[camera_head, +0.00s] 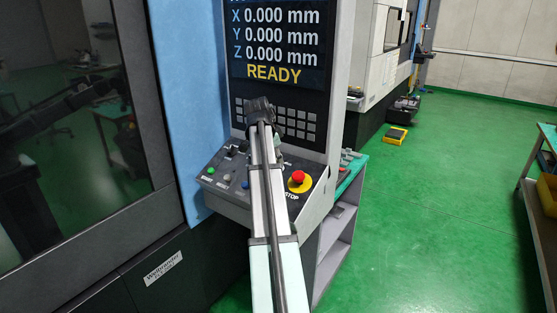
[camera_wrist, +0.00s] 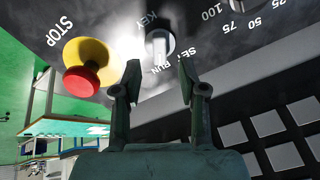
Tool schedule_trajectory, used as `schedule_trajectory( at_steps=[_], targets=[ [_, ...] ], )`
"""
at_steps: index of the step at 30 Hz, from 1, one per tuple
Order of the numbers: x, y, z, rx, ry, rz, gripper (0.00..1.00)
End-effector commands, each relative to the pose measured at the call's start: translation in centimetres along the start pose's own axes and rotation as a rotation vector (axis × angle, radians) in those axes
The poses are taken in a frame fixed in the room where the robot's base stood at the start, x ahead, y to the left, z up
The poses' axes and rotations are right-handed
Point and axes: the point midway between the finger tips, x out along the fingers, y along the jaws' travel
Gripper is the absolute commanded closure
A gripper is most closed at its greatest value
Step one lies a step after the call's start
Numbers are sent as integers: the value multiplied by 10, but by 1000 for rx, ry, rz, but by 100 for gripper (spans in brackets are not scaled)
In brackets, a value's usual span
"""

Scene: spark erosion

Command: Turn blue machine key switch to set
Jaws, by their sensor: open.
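The blue machine (camera_head: 188,95) stands on the left with a sloped control panel (camera_head: 222,203). In the wrist view, the key switch (camera_wrist: 158,45) shows a pale metal key standing out of a round collar, near the labels KEY, SET and RUN. I cannot tell which label it points at. My gripper (camera_wrist: 161,78) is open, its two fingers apart on either side of the line toward the key. The key appears beyond the fingertips, with nothing between them. In the head view my arm hides the key switch.
A red stop button on a yellow collar (camera_head: 298,181) sits close to the key; it also shows in the wrist view (camera_wrist: 85,70). A dial (camera_wrist: 240,10) is on the key's other side. A keypad (camera_head: 290,125) and a screen reading READY (camera_head: 282,45) are above the panel.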

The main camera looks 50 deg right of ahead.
Motion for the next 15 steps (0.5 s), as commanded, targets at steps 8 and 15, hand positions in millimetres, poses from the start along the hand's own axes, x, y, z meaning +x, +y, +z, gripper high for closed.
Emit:
schedule_trajectory(
  at_steps=[8, 15],
  targets=[
    [30, 0, -1, 1, 0, 1, 58],
    [38, 0, 0, 0, 0, 0, 58]
  ],
)
